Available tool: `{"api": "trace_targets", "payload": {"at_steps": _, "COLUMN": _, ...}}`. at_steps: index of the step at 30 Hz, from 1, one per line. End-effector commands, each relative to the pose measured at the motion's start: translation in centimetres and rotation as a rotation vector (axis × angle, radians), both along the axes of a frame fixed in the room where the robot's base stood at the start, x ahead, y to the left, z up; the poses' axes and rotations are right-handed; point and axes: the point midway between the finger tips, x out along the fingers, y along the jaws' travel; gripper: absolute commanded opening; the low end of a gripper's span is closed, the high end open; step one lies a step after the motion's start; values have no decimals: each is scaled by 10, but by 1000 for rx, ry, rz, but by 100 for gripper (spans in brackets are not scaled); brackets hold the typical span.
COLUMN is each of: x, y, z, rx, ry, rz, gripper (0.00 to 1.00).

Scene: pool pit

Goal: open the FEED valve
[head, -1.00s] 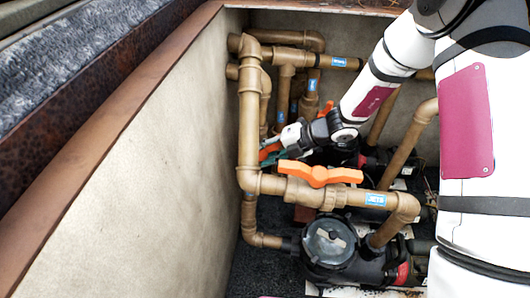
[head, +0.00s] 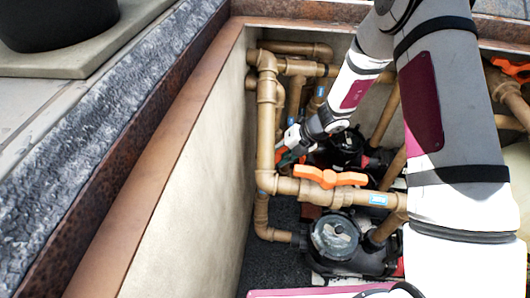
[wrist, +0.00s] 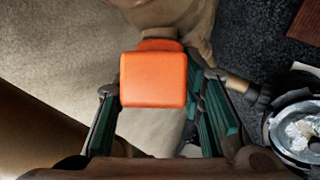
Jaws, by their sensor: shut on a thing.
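My gripper (head: 288,157) is down in the pit, behind the front pipe and beside the tall tan pipe at the left wall. In the wrist view its green-padded fingers (wrist: 160,120) stand on both sides of an orange valve handle (wrist: 153,80), and it is shut on that handle. The handle points toward the wrist camera, with a tan pipe behind it. In the head view only a small orange bit of it shows by the fingers. I see no label for this valve, so I cannot tell whether it is the FEED valve.
A second orange handle (head: 330,177) lies along the front pipe, which has a blue label. A pump with a clear lid (head: 335,237) stands below. Another orange handle (head: 512,69) is at the far right. The pit wall (head: 200,190) is close on the left.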

Motion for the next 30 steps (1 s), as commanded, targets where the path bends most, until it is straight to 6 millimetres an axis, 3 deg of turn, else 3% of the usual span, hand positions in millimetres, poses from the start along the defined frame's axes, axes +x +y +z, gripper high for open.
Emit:
{"api": "trace_targets", "payload": {"at_steps": 3, "x": 1, "y": -9, "z": 1, "rx": -24, "ry": -5, "rz": 0, "gripper": 0}}
{"api": "trace_targets", "payload": {"at_steps": 12, "x": 1, "y": -10, "z": 0, "rx": -26, "ry": -7, "rz": 1, "gripper": 0}}
{"api": "trace_targets", "payload": {"at_steps": 13, "x": 1, "y": -9, "z": 0, "rx": -26, "ry": -7, "rz": 1, "gripper": 42}}
{"api": "trace_targets", "payload": {"at_steps": 15, "x": 1, "y": -9, "z": 0, "rx": -25, "ry": -7, "rz": 1, "gripper": 56}}
{"api": "trace_targets", "payload": {"at_steps": 25, "x": 1, "y": -7, "z": 0, "rx": -20, "ry": -5, "rz": 0, "gripper": 56}}
{"api": "trace_targets", "payload": {"at_steps": 30, "x": -1, "y": 7, "z": -3, "rx": 23, "ry": 6, "rz": 1, "gripper": 56}}
